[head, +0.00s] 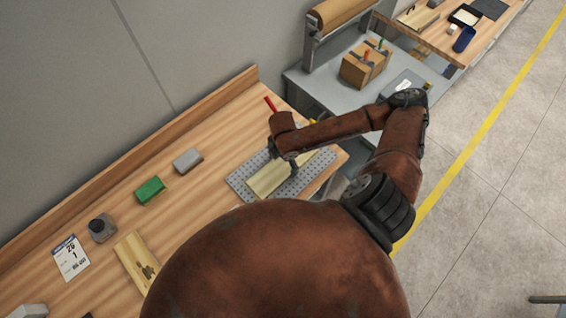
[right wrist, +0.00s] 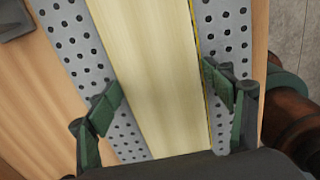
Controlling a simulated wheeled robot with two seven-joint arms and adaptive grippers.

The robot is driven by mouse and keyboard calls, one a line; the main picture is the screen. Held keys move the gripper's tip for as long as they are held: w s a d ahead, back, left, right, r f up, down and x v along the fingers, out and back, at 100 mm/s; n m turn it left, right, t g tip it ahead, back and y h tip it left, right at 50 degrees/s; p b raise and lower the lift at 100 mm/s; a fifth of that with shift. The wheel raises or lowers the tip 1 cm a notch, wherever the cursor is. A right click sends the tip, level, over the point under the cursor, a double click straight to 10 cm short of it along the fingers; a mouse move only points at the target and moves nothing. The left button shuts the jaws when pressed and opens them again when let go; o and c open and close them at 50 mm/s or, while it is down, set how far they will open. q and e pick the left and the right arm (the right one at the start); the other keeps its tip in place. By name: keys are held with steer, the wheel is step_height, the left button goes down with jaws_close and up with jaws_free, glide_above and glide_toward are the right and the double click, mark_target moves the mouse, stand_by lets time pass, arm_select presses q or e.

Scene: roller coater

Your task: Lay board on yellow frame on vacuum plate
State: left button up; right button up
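The grey perforated vacuum plate (head: 238,184) lies on the wooden bench. A pale wooden board (head: 267,179) lies over its middle, lengthwise; in the right wrist view the board (right wrist: 150,60) runs away from me between my fingers. A thin yellow edge, apparently the yellow frame (right wrist: 199,60), shows along the board's right side; the rest of it is hidden. I cannot tell how closely the board rests on it. My right gripper (head: 292,166) is above the board, and in its wrist view the fingers (right wrist: 163,98) are spread wide, one on each side, not closed on it. My left gripper is not in view.
Left along the bench are a grey block (head: 187,160), a green block (head: 150,190), a dark-topped grey piece (head: 102,228), a calendar card (head: 71,257) and another marked board (head: 134,258). A cardboard box (head: 365,64) stands on the grey table behind my right arm.

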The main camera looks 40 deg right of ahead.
mark_target(283, 165)
steer(key=shift+o, duration=1.1)
steer(key=shift+r, duration=0.1)
step_height(283, 165, up, 12)
